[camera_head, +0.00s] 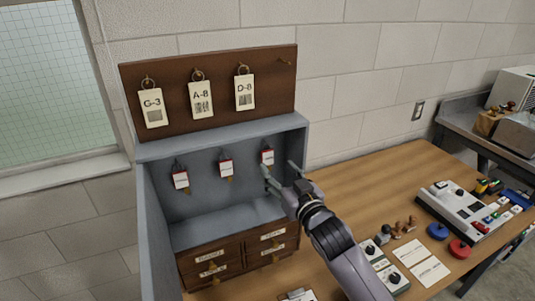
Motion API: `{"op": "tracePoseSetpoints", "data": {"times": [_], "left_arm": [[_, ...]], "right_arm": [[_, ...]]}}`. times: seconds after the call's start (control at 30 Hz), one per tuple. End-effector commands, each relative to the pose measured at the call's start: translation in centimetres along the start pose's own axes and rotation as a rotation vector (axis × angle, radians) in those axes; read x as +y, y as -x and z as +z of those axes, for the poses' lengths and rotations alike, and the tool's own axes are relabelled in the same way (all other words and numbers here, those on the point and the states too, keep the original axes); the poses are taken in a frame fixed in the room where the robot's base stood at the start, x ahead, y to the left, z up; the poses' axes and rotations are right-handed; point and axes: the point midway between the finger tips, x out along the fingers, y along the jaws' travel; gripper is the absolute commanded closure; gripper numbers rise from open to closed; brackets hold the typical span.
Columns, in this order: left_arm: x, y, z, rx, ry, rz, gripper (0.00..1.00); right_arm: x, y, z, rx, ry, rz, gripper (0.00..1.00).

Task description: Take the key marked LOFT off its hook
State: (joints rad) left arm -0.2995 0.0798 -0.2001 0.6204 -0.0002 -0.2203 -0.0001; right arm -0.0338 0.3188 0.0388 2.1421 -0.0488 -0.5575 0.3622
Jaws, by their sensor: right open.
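The writing on these tags is too small to read, so I cannot tell which is LOFT. My right gripper (280,172) is open at the cabinet's right side, its fingers just below and right of the right key's tag. Nothing shows between the fingers; whether one touches that key I cannot tell. My left gripper is out of view.
A brown board (221,84) above the cabinet holds larger tags G-3, A-8 and D-8 and one empty hook. Labelled wooden drawers (237,249) fill the cabinet's bottom. Stamps, cards and a grey device (459,211) stand on the wooden table (375,178) at right.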

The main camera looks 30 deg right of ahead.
Motion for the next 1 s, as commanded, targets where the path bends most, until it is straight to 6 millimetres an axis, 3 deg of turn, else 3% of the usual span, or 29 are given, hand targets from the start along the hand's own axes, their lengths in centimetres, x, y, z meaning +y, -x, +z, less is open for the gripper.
{"op": "tracePoseSetpoints", "data": {"times": [0.17,0.5,0.83,1.0], "left_arm": [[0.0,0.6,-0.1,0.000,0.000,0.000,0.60],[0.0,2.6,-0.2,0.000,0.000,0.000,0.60],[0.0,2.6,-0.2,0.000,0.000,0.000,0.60],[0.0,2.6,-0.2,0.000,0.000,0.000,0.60]], "right_arm": [[0.0,-1.1,-0.2,0.000,0.000,0.001,0.47],[-0.3,-5.3,-0.6,0.000,-0.001,0.001,0.47],[-0.3,-5.7,-0.4,0.000,0.000,0.000,0.47],[-0.3,-5.7,-0.4,0.000,0.000,0.001,0.59]]}}
